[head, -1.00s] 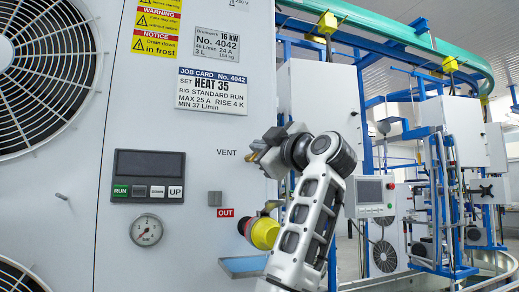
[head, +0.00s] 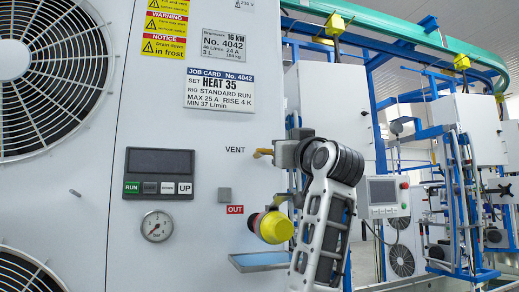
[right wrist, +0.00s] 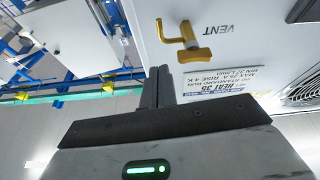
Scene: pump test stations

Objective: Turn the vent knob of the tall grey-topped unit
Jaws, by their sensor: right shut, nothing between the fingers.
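The yellow vent knob (head: 263,152) sticks out of the pale front panel of the large unit (head: 215,125), right of the word VENT. It also shows in the right wrist view (right wrist: 187,42) as a yellow stem with a crossbar handle. My right gripper (head: 280,152) is just right of the knob in the head view. In the right wrist view its grey fingers (right wrist: 159,72) are together and empty, beside the crossbar with a small gap. The unit's top is out of view. My left gripper is not in view.
A yellow-capped outlet (head: 271,227) juts out below the knob, above a blue tray (head: 262,261). Blue frames and a grey box with a screen (head: 383,195) stand to the right.

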